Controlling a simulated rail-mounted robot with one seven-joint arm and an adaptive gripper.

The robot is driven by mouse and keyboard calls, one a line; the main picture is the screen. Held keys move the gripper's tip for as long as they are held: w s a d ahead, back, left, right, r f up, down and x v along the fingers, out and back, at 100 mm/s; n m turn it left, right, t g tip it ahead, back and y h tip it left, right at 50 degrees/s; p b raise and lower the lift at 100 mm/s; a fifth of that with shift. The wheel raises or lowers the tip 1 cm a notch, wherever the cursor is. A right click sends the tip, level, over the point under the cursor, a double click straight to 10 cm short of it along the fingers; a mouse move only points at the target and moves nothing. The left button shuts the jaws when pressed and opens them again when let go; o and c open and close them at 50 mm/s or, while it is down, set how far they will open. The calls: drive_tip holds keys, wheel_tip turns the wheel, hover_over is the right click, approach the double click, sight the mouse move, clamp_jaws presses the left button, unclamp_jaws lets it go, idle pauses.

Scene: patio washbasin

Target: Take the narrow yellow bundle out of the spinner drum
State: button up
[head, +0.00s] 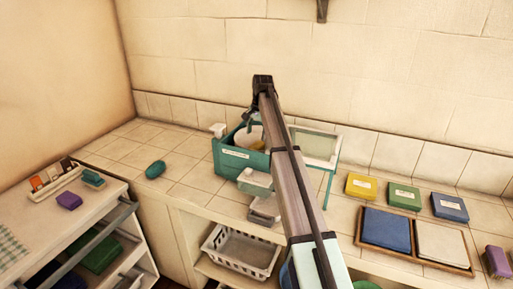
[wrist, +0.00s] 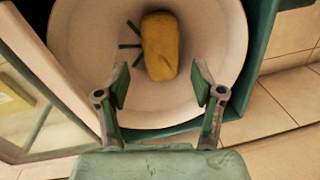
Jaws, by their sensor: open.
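The narrow yellow bundle (wrist: 160,46) lies on the floor of the pale round spinner drum (wrist: 85,50) in the wrist view. In the head view a bit of the yellow bundle (head: 257,145) shows inside the teal spinner housing (head: 240,160), partly hidden by my arm. My gripper (wrist: 160,78) is open and empty, its two fingers over the near part of the drum, with the bundle beyond and between them in the picture. I cannot tell how far above the bundle the fingertips are.
The spinner's framed lid (head: 315,146) stands open on the right. Yellow, green and blue boxes (head: 404,196) and a wooden tray (head: 412,258) stand to the right. A white basket (head: 240,252) sits below.

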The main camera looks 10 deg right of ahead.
sight(255, 145)
drive_tip(key=shift+w+a+f+p, duration=0.15)
drive_tip(key=shift+f+p, duration=0.35)
drive_tip(key=shift+f, duration=0.9)
drive_tip(key=shift+w+a+f+p, duration=0.15)
drive_tip(key=shift+f+p, duration=0.35)
drive_tip(key=shift+f, duration=0.95)
drive_tip(key=shift+w+f+p, duration=0.2)
drive_tip(key=shift+f+p, duration=0.3)
drive_tip(key=shift+f, duration=0.9)
drive_tip(key=c, duration=1.1)
drive_tip(key=shift+r, duration=0.15)
